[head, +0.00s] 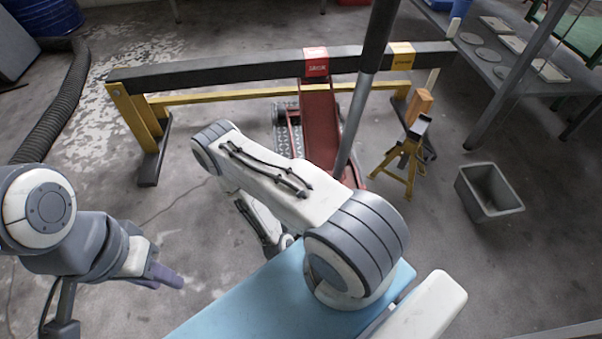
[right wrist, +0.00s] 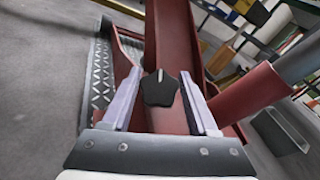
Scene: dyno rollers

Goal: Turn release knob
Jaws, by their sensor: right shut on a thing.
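The black release knob (right wrist: 160,88) has a pale line on its face and sits on the red floor jack (right wrist: 174,45). My right gripper (right wrist: 160,77) has its two pale fingers on either side of the knob and is shut on it. In the head view the jack (head: 318,120) stands under a dark beam, and my right arm covers its near part, the knob and the right gripper. My left gripper (head: 166,276) hangs at the lower left, far from the jack; its finger opening does not show clearly.
The jack's long handle (head: 371,62) rises beside my right arm. The dark beam (head: 230,68) crosses on yellow legs. A yellow stand (head: 405,153) with a wooden block (head: 420,105), a grey bin (head: 490,212) and a work table are to the right. Left floor is mostly clear.

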